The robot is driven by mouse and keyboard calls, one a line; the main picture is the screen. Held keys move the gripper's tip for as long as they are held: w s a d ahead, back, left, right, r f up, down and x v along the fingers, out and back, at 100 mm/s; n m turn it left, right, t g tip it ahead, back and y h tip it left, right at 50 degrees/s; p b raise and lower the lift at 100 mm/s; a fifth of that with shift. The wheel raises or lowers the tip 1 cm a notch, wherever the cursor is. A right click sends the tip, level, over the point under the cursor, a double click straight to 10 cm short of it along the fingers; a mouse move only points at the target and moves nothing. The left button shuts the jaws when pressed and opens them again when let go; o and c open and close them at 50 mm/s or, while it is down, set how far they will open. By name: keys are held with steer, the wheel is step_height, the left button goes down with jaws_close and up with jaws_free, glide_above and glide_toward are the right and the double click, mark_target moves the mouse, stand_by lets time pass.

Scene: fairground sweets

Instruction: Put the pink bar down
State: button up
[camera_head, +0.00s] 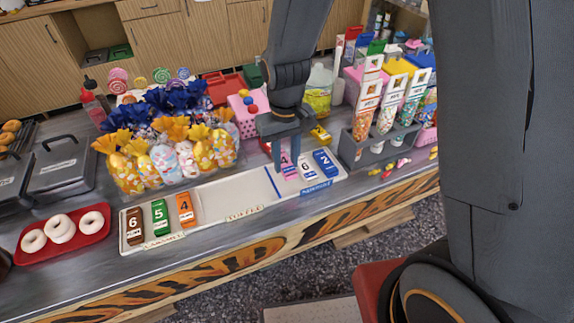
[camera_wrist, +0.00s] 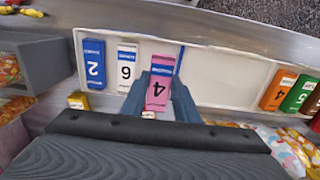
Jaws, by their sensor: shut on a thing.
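My gripper (camera_wrist: 160,88) is shut on the pink bar (camera_wrist: 158,92), which bears a 4 and a blue band. In the head view my gripper (camera_head: 285,165) is over the right section of the long white tray (camera_head: 220,202), and the pink bar (camera_head: 287,172) partly shows behind a finger. The white bar (camera_head: 306,168) with a 6 and the blue bar (camera_head: 325,163) with a 2 lie in that section. In the wrist view the pink bar is between the white bar (camera_wrist: 127,68) and a blue divider line (camera_wrist: 180,60). I cannot tell whether it touches the tray.
The tray's middle section is bare. Brown (camera_head: 134,226), green (camera_head: 160,217) and orange (camera_head: 184,209) bars lie in its left section. Bagged sweets (camera_head: 170,155) stand behind the tray. A grey holder of sweet tubes (camera_head: 375,150) stands to the right, and a red doughnut tray (camera_head: 65,235) to the left.

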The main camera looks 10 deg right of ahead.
mark_target(286, 164)
steer(key=shift+f+p, duration=0.3)
steer(key=shift+f, duration=1.15)
steer(key=shift+f, duration=0.2)
steer(key=shift+f, duration=0.35)
steer(key=shift+f, duration=0.1)
steer(key=o, duration=1.1)
